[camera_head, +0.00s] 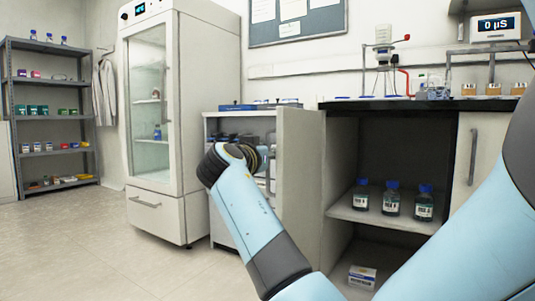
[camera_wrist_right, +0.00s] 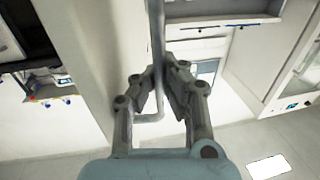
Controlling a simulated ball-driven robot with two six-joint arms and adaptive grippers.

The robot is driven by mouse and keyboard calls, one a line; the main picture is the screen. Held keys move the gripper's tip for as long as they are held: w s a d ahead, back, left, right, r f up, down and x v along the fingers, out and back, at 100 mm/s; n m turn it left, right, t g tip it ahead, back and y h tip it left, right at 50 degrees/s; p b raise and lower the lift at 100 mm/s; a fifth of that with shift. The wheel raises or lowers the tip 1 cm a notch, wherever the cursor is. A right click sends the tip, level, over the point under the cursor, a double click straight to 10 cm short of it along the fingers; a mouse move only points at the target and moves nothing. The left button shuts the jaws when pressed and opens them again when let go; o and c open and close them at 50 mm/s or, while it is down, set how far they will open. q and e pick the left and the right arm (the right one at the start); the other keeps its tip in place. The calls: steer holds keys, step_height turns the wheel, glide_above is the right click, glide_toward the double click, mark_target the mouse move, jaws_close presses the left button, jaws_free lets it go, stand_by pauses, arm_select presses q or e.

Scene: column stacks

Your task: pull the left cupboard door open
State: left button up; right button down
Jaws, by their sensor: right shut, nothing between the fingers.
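The left cupboard door (camera_head: 302,185) stands swung open in the head view, with its inner side toward the dark cupboard interior (camera_head: 395,150). Its pale panel (camera_wrist_right: 85,65) also shows in the wrist view, with the grey bar handle (camera_wrist_right: 157,35) running along it. My right gripper (camera_wrist_right: 161,72) is shut with nothing held. Its fingers are at the handle, which overlaps them in the picture; I cannot tell whether they touch it. In the head view my right arm's wrist hides the gripper and most of the handle. My left gripper is not in view.
Three blue-capped bottles (camera_head: 392,199) stand on the cupboard's shelf (camera_head: 385,220), and a small box (camera_head: 362,276) lies below. The right door (camera_head: 474,150) is shut. A tall glass-fronted cabinet (camera_head: 183,120) and a grey rack (camera_head: 52,119) stand at left. Floor (camera_head: 80,245) at front left is clear.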

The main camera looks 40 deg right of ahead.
steer(key=shift+w+a+f, duration=0.15)
steer(key=shift+w+a, duration=0.1)
steer(key=shift+w, duration=0.1)
steer(key=c, duration=1.6)
jaws_free()
steer(key=shift+w+a, duration=0.15)
steer(key=shift+w, duration=0.05)
steer(key=shift+c, duration=0.2)
steer(key=shift+s, duration=0.15)
steer(key=v, duration=0.7)
steer(key=shift+s, duration=0.15)
